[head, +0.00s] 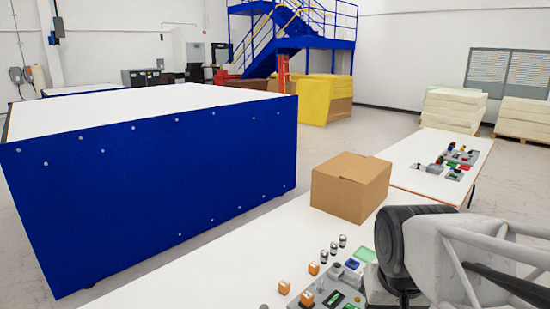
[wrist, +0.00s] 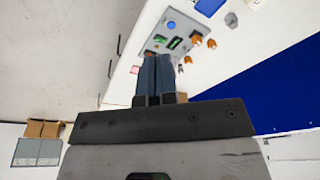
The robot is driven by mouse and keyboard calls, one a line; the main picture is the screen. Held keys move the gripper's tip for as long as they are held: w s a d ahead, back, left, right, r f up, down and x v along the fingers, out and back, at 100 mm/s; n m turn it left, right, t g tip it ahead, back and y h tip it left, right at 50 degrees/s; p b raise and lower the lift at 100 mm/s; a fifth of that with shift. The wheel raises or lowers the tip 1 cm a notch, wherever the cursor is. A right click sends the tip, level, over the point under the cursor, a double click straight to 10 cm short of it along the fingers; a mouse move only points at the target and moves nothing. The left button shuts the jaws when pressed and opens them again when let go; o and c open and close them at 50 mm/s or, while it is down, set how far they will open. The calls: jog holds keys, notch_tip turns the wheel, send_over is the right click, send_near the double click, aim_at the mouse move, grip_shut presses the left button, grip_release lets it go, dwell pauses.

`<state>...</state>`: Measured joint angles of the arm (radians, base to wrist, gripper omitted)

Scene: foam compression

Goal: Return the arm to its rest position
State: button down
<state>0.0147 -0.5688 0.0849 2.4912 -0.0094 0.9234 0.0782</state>
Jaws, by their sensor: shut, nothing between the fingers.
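My gripper (wrist: 155,62) shows in the wrist view with its two dark fingers side by side, shut and with nothing between them. Beyond the fingertips lies the white table (wrist: 225,50) with a grey control panel (wrist: 160,45). In the head view my arm (head: 440,255) stands at the lower right, beside the white table (head: 215,260) and partly in front of the control panel (head: 350,280). I cannot make out the fingers in the head view.
A cardboard box (head: 350,187) stands on the table near my arm. Small orange cubes (head: 283,287) and metal cylinders (head: 333,248) lie by the panel. A large blue-sided platform (head: 160,180) stands to the left. A second table (head: 410,158) with small devices is behind the box.

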jog(key=s, duration=0.3)
jog(key=shift+s+a+n, duration=0.1)
jog(key=shift+n, duration=0.3)
